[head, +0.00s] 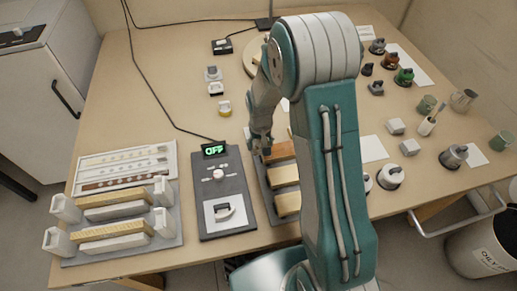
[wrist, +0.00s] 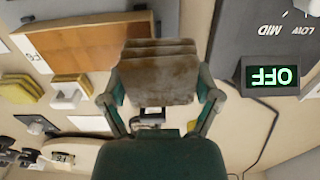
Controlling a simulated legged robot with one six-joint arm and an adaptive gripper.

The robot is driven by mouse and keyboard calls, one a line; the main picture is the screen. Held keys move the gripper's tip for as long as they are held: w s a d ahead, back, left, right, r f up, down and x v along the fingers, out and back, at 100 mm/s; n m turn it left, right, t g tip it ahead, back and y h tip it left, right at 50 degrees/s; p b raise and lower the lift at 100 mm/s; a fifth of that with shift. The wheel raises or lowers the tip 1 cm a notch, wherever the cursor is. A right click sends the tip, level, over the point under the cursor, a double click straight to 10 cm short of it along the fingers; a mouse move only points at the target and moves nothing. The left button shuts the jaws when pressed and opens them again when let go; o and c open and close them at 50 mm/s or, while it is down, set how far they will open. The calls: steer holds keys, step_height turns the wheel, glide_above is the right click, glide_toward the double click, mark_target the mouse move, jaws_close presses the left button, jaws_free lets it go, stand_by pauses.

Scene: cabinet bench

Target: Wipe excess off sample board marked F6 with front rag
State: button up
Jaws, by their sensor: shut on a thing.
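My gripper (head: 262,147) is low over the top end of the dark rack in the head view, partly hidden by my arm. In the wrist view, which is upside down, my gripper (wrist: 158,100) is shut on a folded, brown-stained rag (wrist: 157,72). A reddish-brown sample board (wrist: 80,48) lies beside and partly behind the rag. Its white label (wrist: 32,52) shows an F and a character I cannot read surely. The head view shows this board (head: 281,151) at the rack's far end. I cannot tell whether the rag touches it.
Two paler boards (head: 284,175) lie nearer in the rack (head: 265,204). A grey control box (head: 220,195) with a lit OFF display (head: 214,150) stands left of it. A tray with white holders (head: 175,239) is farther left. Cups, tins and blocks stand right.

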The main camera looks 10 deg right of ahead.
steer(key=r, duration=0.1)
steer(key=d+r, duration=0.1)
steer(key=shift+d+r, duration=0.1)
steer(key=shift+r, duration=0.55)
steer(key=shift+a+r, duration=0.65)
steer(key=shift+r, duration=0.2)
steer(key=shift+d+r, duration=0.1)
steer(key=shift+d, duration=0.35)
